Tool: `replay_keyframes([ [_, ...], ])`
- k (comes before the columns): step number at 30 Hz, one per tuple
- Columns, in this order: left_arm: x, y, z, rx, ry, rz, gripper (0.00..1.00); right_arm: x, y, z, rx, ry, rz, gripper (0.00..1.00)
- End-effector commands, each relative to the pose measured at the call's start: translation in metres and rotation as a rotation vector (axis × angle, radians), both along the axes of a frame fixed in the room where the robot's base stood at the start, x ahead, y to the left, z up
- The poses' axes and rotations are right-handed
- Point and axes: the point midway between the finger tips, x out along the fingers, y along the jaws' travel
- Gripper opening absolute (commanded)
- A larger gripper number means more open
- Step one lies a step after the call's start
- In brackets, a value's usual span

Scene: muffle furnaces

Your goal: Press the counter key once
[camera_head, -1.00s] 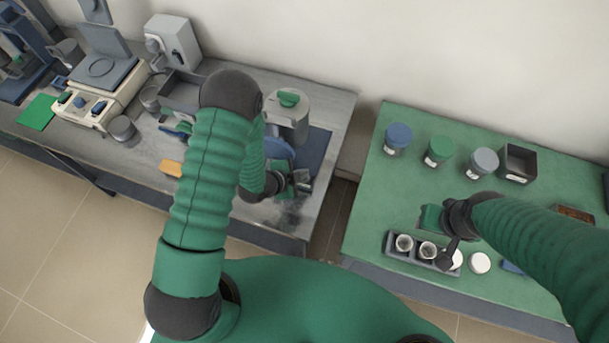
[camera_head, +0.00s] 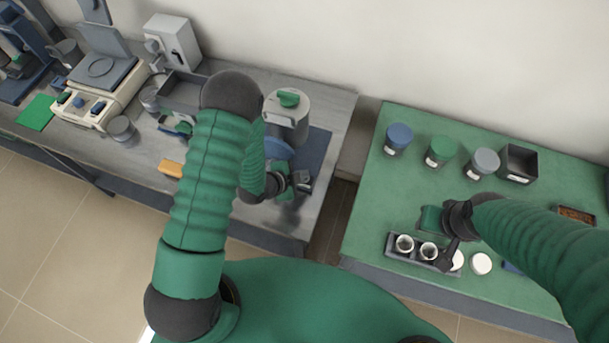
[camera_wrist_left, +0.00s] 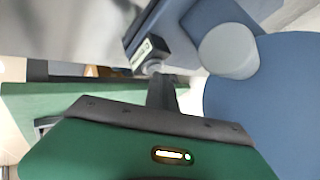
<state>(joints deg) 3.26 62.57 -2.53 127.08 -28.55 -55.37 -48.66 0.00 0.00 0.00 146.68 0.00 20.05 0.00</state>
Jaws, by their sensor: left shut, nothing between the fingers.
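A small dark box that appears to be the counter (camera_head: 304,182) sits near the front right corner of the grey bench. In the left wrist view the counter (camera_wrist_left: 148,50) is a dark block with a pale label, and a small round grey part that may be its key (camera_wrist_left: 153,67) shows at its near end. My left gripper (camera_head: 290,183) is shut and empty, right beside the counter. In the left wrist view its dark fingers (camera_wrist_left: 162,92) point at the round part and partly hide it; I cannot tell whether they touch.
My right gripper (camera_head: 432,220) is over the green table (camera_head: 375,205), by a rack of cups (camera_head: 398,254). A gap separates bench and table.

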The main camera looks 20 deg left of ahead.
Motion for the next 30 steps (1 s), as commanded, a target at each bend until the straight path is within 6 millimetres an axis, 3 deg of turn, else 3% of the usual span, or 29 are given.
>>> replay_keyframes([
  [7, 0.000, 0.000, 0.016, 0.001, 0.001, 0.000, 0.00, 0.000, 0.000, 0.013, 0.000, 0.000, 0.000, 0.36],
  [18, 0.000, 0.000, 0.018, 0.000, 0.000, 0.000, 0.00, 0.000, 0.000, 0.014, 0.000, 0.000, 0.000, 0.36],
  [30, 0.000, 0.000, 0.058, 0.001, 0.000, -0.001, 0.00, 0.000, 0.000, 0.044, 0.000, 0.000, 0.000, 0.36],
])
